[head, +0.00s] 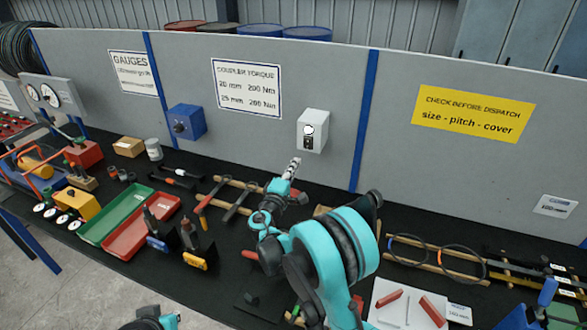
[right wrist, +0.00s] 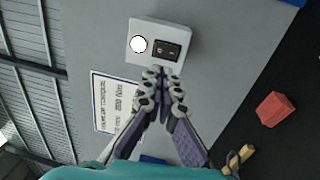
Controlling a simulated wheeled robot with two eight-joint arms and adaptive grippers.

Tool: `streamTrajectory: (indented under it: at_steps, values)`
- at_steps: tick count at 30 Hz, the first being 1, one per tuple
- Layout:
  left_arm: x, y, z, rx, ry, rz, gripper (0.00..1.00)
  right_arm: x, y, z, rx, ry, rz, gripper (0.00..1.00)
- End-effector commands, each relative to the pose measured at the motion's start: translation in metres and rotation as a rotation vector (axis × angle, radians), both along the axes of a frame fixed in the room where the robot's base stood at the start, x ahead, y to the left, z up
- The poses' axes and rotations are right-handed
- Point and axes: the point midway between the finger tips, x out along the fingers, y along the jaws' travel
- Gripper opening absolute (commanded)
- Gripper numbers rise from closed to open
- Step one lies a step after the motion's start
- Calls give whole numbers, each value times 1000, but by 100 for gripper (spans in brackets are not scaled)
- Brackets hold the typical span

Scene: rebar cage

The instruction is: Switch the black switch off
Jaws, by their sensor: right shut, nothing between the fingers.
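The black switch (head: 308,143) is on the front of a white box (head: 318,124) fixed to the grey panel, below a round white disc. In the right wrist view the black switch (right wrist: 167,50) sits beside the white disc on the white box (right wrist: 145,28). My right gripper (head: 296,163) is just below and in front of the box, with its fingers pointing up at it. In the right wrist view the right gripper (right wrist: 160,73) is shut and empty, its tips close to the switch; I cannot tell if they touch. Only a bit of my left arm shows at the bottom edge.
A blue box with a knob (head: 187,122) is on the panel to the left. Signs hang on the panel, including a yellow one (head: 472,113). The black bench below holds a green tray (head: 105,225), a red tray (head: 120,240), bars and tools. The panel around the white box is clear.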

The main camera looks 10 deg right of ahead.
Motion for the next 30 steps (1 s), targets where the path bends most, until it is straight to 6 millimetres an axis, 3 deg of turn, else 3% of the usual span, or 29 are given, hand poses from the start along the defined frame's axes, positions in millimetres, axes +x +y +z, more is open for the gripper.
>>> streamTrajectory:
  at_steps: [6,13,30]
  values:
    - [0,0,-5,0,0,0,0,40,-29,5,0,0,-3,0]
    - [0,0,-8,0,0,0,0,70,-48,9,0,0,-1,0]
    - [0,0,-10,0,0,0,0,82,-56,13,0,0,0,0]
